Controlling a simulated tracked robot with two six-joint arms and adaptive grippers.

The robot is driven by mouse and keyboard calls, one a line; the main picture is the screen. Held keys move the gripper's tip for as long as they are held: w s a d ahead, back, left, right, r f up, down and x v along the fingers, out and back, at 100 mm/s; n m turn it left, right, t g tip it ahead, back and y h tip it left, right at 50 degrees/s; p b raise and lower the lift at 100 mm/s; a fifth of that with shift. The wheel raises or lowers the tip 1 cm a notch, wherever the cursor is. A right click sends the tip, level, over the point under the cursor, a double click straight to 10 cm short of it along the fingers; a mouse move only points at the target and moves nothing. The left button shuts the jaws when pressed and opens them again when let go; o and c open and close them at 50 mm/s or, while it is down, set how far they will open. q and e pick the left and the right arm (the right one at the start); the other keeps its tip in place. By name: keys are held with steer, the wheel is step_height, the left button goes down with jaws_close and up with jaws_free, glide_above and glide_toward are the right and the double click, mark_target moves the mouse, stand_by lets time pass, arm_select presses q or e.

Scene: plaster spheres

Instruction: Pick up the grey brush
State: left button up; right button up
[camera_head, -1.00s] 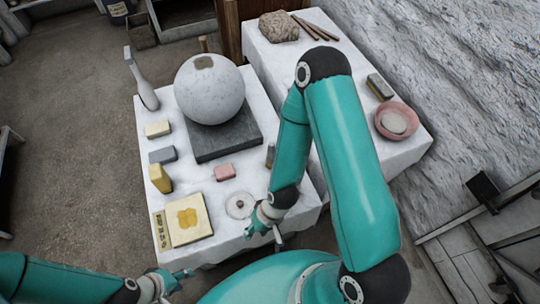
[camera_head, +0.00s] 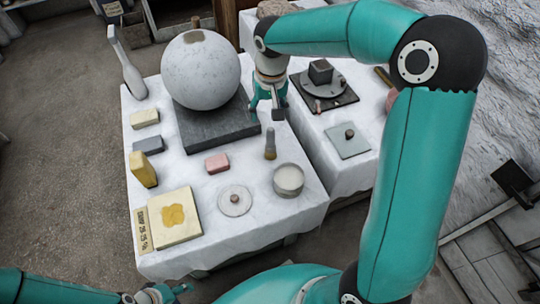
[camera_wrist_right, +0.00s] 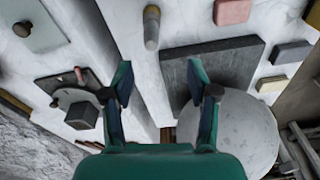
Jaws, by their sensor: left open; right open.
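A small brush-like piece with a grey upper part (camera_head: 270,142) and a tan lower part stands on the white-covered table, right of the dark slab; I take it for the grey brush. It also shows at the top of the right wrist view (camera_wrist_right: 151,28). My right gripper (camera_head: 266,108) is open and empty, above the gap between the tables by the slab's right corner, farther back than the brush. In the right wrist view its open fingers (camera_wrist_right: 159,82) point toward the upper middle, with the brush beyond them. My left gripper (camera_head: 176,290) is open, low at the front edge.
A large plaster sphere (camera_head: 200,70) rests on the dark slab (camera_head: 218,130). A round tin (camera_head: 288,180), a pale disc (camera_head: 235,201) and a pink block (camera_head: 217,163) are near the brush. The second table holds a turntable (camera_head: 325,82) and a glass plate (camera_head: 348,141).

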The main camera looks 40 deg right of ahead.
mark_target(272, 130)
steer(key=f, duration=0.3)
steer(key=d+f+b, duration=0.1)
steer(key=f, duration=0.2)
steer(key=w+f+b, duration=0.1)
steer(key=f, duration=0.2)
steer(key=shift+d+f, duration=0.35)
steer(key=shift+d, duration=0.05)
steer(key=shift+w+f+b, duration=0.2)
steer(key=shift+f+b, duration=0.1)
steer(key=shift+f, duration=2.45)
jaws_close()
